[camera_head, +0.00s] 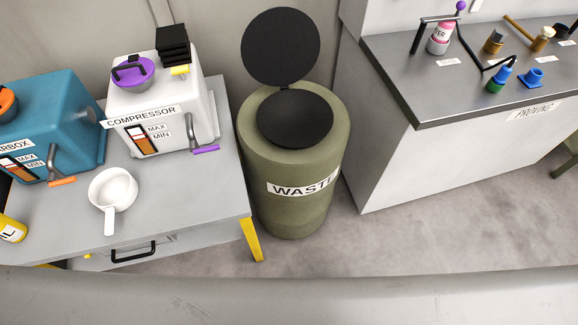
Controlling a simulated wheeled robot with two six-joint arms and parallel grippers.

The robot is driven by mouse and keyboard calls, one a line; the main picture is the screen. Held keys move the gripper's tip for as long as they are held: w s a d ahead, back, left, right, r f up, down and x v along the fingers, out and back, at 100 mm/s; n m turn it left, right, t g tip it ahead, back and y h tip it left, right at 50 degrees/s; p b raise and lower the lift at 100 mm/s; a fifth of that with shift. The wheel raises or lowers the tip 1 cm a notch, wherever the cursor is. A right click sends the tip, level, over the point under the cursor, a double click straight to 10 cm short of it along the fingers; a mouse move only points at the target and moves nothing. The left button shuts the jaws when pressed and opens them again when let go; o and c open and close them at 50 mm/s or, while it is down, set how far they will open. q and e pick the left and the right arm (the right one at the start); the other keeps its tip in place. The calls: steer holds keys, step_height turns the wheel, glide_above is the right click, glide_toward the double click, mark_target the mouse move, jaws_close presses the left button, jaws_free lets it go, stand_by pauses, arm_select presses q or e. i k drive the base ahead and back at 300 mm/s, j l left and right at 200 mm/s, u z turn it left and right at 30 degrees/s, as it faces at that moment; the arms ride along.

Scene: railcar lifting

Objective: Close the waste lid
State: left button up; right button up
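The waste bin (272,205) is a green round drum with a white WASTE label, standing on the floor in the middle of the view. Its round black lid (281,48) stands up, tilted open at the back of the drum's top. The opening (295,118) below the lid is round and dark; its inside cannot be made out. Neither of my grippers is in view.
Left of the bin, a grey table (165,195) bears a white compressor box (175,100), a teal gearbox (50,120) and a white pan (112,188). Right, a PROVING counter (440,90) holds bottles and small parts. A grey surface (300,295) crosses the front.

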mark_target(279, 47)
steer(key=i+l+z, duration=0.1)
steer(key=l, duration=0.3)
steer(key=i+l+z, duration=0.25)
steer(key=i+l, duration=0.2)
steer(key=l, duration=0.25)
